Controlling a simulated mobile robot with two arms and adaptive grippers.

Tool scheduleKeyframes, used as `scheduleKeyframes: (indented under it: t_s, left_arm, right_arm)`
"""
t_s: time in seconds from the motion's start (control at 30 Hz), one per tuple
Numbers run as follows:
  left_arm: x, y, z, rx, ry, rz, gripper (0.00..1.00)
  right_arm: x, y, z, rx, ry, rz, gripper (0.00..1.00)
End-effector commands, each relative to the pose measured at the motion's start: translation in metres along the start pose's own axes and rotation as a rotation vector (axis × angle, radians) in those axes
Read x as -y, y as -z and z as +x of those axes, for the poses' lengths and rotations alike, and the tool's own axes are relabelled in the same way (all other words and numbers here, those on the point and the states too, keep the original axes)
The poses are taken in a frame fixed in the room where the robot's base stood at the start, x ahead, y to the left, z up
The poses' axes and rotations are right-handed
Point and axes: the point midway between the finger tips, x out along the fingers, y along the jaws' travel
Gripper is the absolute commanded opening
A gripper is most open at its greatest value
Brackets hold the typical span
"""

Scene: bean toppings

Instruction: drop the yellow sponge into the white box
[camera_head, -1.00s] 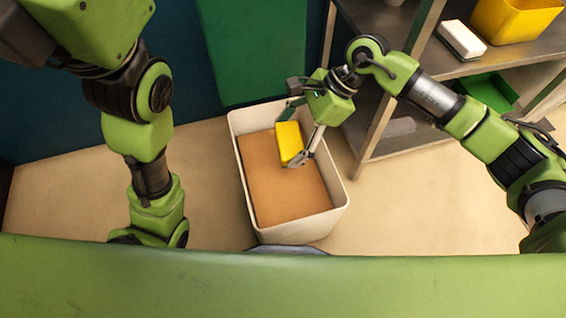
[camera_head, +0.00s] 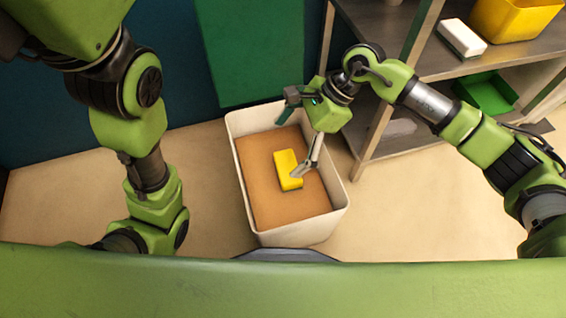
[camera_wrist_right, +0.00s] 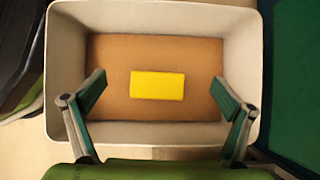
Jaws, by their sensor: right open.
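The yellow sponge (camera_head: 286,166) is inside the white box (camera_head: 240,190), over its brown bottom. In the right wrist view the sponge (camera_wrist_right: 157,85) shows near the middle of the box (camera_wrist_right: 160,16). I cannot tell for sure whether it rests on the bottom or is still just above it. My right gripper (camera_head: 291,146) is above the box with its fingers spread wide. In the right wrist view the gripper (camera_wrist_right: 159,90) has clear gaps on both sides of the sponge. My left gripper is not visible; only its arm shows.
A metal shelf (camera_head: 450,62) stands to the right of the box. It holds a white and dark block (camera_head: 461,38), a yellow bin (camera_head: 515,30) and a green tray (camera_head: 487,93). A green panel (camera_head: 250,50) is behind the box. Beige floor (camera_head: 400,210) is clear at right.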

Motion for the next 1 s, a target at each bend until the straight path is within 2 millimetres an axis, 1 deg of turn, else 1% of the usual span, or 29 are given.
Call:
scheduleKeyframes:
  t_s: [0.13, 0.4, 0.5, 0.63, 1.0]
  left_arm:
    - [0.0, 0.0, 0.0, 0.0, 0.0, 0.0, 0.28]
    - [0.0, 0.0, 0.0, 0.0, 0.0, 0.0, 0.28]
    - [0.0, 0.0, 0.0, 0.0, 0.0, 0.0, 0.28]
    - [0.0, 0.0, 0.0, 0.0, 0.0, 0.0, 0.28]
    - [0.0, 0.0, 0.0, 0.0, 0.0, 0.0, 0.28]
  right_arm:
    - [0.001, 0.001, -0.013, -0.001, 0.002, 0.0, 0.96]
    - [0.001, 0.001, -0.057, -0.002, 0.003, 0.0, 0.96]
    - [0.001, 0.0, -0.068, 0.0, 0.002, 0.0, 0.96]
    - [0.0, 0.001, -0.075, -0.001, 0.0, 0.0, 0.96]
    - [0.0, 0.0, -0.075, 0.0, 0.0, 0.0, 0.96]
